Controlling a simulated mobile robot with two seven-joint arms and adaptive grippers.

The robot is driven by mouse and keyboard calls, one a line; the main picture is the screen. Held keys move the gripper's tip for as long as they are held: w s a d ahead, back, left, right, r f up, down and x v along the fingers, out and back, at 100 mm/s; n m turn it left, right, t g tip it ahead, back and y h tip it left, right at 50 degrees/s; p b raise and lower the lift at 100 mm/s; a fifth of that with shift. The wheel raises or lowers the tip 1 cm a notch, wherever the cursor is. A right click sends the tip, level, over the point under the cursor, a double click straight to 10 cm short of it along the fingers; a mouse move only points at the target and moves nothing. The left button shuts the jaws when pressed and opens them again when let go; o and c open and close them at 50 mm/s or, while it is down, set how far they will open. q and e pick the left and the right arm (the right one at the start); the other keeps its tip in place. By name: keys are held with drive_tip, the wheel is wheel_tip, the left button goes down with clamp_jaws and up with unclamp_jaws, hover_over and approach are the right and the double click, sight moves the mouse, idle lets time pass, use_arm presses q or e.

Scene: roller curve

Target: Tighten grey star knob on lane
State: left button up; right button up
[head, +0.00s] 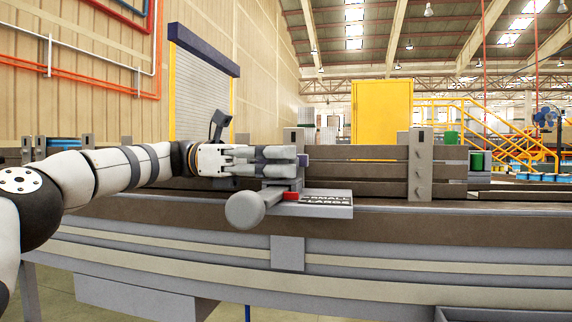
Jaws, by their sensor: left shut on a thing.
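My left gripper (282,158) reaches in from the left, level with the lane's side boards. Its fingers are shut on a small grey part at the lane's near side, which looks like the grey star knob (302,160). The fingers hide most of that knob, so its shape and how tight it sits cannot be told. Just below the fingers are a big round grey handle (244,209) and a red pointer (290,196). Beside them is a grey plate (330,211) lettered SMALL and LARGE. My right gripper is not in view.
Grey-brown boards (365,171) line the lane, held by an upright post (420,166). The lane's long rail (420,225) runs across the front. Green cans (476,161) stand behind on the right. The space in front of the rail looks clear.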

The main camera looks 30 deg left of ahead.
use_arm(q)
drive_tip(key=shift+s+r, duration=0.1)
drive_tip(key=shift+r, duration=0.25)
drive_tip(key=o, duration=1.2)
drive_tip(key=shift+f, duration=0.1)
drive_tip(key=shift+f, duration=0.1)
